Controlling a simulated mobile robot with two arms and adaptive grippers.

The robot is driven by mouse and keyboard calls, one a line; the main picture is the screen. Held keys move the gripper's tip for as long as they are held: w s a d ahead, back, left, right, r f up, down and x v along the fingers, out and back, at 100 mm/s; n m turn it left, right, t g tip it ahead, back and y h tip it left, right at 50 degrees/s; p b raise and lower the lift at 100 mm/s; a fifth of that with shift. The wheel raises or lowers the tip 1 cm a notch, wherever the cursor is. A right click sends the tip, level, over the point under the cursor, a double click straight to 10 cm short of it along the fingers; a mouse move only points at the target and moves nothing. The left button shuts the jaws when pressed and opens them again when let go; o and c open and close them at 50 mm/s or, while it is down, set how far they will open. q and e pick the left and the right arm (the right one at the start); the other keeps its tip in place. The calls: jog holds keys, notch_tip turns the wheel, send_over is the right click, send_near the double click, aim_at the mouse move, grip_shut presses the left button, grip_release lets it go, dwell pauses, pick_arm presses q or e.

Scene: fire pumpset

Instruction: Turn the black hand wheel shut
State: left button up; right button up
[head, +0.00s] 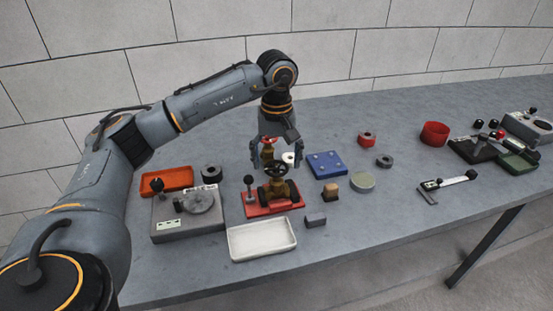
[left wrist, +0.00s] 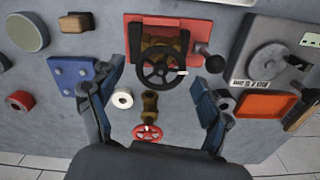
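The black hand wheel (head: 279,169) sits on a brass valve on a red base plate (head: 262,211). In the left wrist view the wheel (left wrist: 160,68) faces the camera, with a small white mark on its right rim. My left gripper (head: 277,160) points down just behind the wheel in the head view, fingers spread wide. In the left wrist view the open gripper (left wrist: 145,90) has its fingers on either side, apart from the wheel and holding nothing. A brass piece with a red hand wheel (left wrist: 147,132) shows between the fingers. My right gripper is not in view.
A white tray (head: 232,247) lies in front of the red plate. A grey block with a round dial (head: 186,234) and an orange tray (head: 178,178) are on the left. A blue plate (head: 326,165) and a white ring (left wrist: 122,98) are close to the gripper.

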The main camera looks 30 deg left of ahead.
pick_arm(q)
notch_tip(320, 180, up, 12)
dwell(0.7)
jog(key=shift+f, duration=0.1)
dwell(0.4)
